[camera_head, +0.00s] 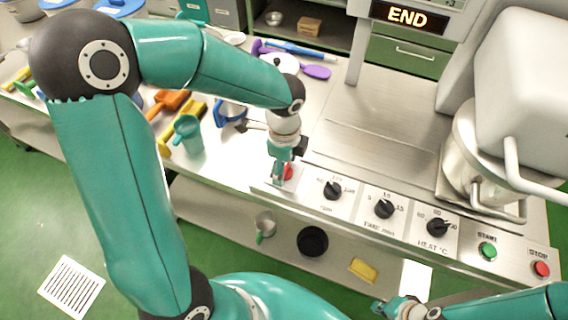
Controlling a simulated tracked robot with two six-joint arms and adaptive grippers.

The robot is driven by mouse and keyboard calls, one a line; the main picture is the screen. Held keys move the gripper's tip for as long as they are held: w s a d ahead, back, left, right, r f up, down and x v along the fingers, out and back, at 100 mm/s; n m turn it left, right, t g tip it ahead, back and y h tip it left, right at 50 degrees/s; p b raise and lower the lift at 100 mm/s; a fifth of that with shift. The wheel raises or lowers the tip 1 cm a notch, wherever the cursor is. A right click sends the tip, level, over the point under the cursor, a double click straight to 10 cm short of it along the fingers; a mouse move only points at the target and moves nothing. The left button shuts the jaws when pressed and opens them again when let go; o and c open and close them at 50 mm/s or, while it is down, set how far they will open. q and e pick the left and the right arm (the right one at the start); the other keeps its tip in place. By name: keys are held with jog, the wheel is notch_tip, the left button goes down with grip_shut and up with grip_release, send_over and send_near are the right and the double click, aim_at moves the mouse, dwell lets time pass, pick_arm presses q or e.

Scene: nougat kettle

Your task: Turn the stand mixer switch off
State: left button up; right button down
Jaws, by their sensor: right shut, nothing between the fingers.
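The mixer's steel front panel carries a red switch (287,172) at its left end, partly hidden by my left gripper. I cannot tell the switch's position. My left gripper (282,178) points down right at the red switch; whether it touches it, or is open or shut, I cannot tell. The stand mixer (525,85) stands at the right with its steel bowl (462,150). A lit display (406,16) reads END. My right gripper (379,307) is at the bottom edge, shut and empty, away from the panel.
The panel has three black knobs (384,208), a green START button (488,251) and a red STOP button (541,268). A teal jug (188,134) and several utensils lie on the counter to the left. A lower shelf holds a black bowl (312,241) and a yellow sponge (362,270).

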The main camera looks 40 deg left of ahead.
pick_arm(q)
jog(key=c, duration=0.7)
jog(key=shift+c, duration=0.2)
jog(key=shift+n, duration=0.3)
jog(key=n+b, duration=0.2)
jog(key=n, duration=0.1)
jog(key=shift+w+f, duration=0.1)
jog(key=n+b, duration=0.2)
jog(key=n, duration=0.2)
jog(key=shift+n+b, duration=0.3)
jog(key=shift+n, duration=0.1)
jog(key=n+b, duration=0.2)
jog(key=n, duration=0.3)
jog(key=n+b, duration=0.1)
jog(key=n, duration=0.3)
jog(key=shift+n, duration=0.3)
